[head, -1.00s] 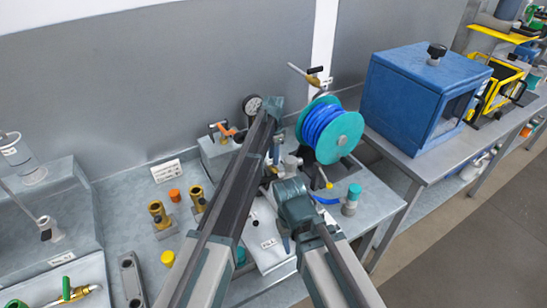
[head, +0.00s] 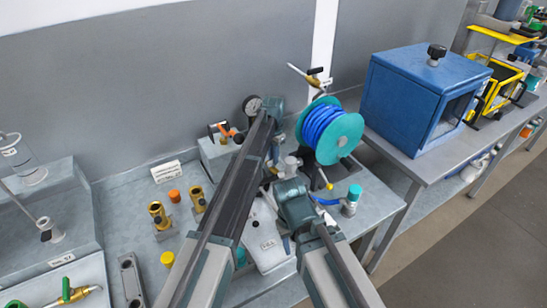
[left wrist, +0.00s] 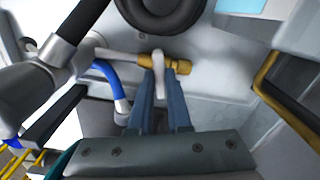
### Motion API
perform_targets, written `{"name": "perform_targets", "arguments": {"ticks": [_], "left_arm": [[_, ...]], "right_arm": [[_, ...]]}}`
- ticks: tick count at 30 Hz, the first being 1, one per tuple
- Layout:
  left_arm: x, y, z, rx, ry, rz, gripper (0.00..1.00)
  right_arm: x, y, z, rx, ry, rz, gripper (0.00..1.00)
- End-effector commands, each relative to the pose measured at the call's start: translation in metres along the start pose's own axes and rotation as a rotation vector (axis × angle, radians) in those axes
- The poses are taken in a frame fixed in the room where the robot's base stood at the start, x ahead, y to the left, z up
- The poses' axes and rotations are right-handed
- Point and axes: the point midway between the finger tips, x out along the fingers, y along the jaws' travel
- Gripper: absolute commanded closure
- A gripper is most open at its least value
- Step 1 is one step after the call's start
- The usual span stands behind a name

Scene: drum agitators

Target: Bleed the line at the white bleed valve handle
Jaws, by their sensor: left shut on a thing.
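The white bleed valve handle (left wrist: 158,64) stands at the brass valve (left wrist: 178,65) in the left wrist view. My left gripper (left wrist: 160,78) has its blue-grey fingers on either side of the handle and is shut on it. The brass valve sits at the end of a pale pipe that runs in from the left. In the head view my arms cover the handle, and I cannot make it out there. My right gripper does not show clearly in either view.
A hose reel (head: 330,132) with blue hose stands close to the right of my arms. A pressure gauge (head: 252,105) is just behind them. Brass fittings (head: 158,213) stand to the left. A blue cabinet (head: 415,100) is on the bench farther right.

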Motion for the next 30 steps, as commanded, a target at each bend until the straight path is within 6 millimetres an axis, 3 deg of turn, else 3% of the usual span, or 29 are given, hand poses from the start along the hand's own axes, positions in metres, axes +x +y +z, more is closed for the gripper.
{"name": "perform_targets", "arguments": {"ticks": [30], "left_arm": [[0.0, 0.0, 0.0001, -0.954, 0.0, 0.0, 1.0]], "right_arm": [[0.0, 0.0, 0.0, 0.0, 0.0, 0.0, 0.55]]}}
